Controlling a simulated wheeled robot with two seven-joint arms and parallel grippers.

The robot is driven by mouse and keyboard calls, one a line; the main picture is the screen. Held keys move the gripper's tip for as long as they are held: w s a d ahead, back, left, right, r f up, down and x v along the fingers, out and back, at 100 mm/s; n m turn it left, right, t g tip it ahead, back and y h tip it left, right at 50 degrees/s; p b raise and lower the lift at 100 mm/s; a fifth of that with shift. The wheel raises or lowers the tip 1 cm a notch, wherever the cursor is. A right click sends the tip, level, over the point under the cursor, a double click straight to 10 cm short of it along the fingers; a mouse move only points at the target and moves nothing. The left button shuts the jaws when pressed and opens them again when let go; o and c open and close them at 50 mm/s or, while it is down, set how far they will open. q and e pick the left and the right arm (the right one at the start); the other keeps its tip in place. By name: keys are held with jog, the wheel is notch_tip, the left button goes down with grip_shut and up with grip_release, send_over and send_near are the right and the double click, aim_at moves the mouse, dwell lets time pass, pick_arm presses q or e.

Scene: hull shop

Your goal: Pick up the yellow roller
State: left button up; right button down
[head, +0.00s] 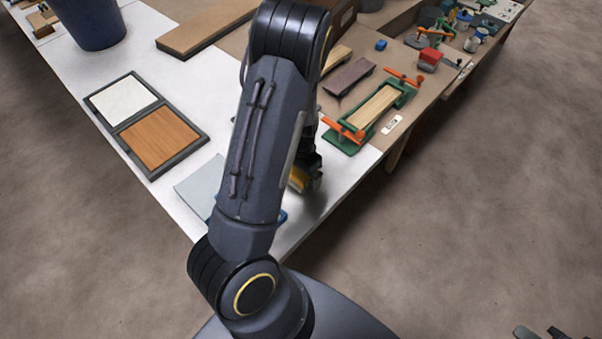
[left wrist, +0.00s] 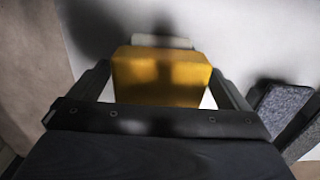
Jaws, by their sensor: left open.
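The yellow roller (head: 298,178) is on the white table top, partly hidden behind my left arm in the head view. In the left wrist view a yellow block-like body (left wrist: 160,78), which I take to be the roller, lies between the two fingers, with a pale strip along its far edge. My left gripper (head: 312,168) is open around it, one finger on each side; whether the fingers touch it is unclear. My right gripper (head: 540,332) shows only as a dark tip at the bottom right, far from the roller.
A green clamp frame with orange handles (head: 372,112) stands just right of the gripper. A framed panel with white and wood squares (head: 182,162) lies left. A grey fuzzy block (left wrist: 276,104) is close right of the fingers. The table edge is near.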

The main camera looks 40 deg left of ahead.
pick_arm(q)
jog(key=shift+f, duration=0.25)
jog(key=c, duration=1.5)
jog(key=shift+o, duration=0.2)
jog(key=shift+r, duration=0.15)
jog(key=shift+r, duration=0.2)
notch_tip(320, 180, up, 2)
jog(key=shift+w+r, duration=0.1)
jog(key=shift+r, duration=0.15)
jog(key=s+d+r, duration=0.1)
jog(key=d+r, duration=0.9)
jog(key=d, duration=0.4)
jog(key=shift+s, duration=0.35)
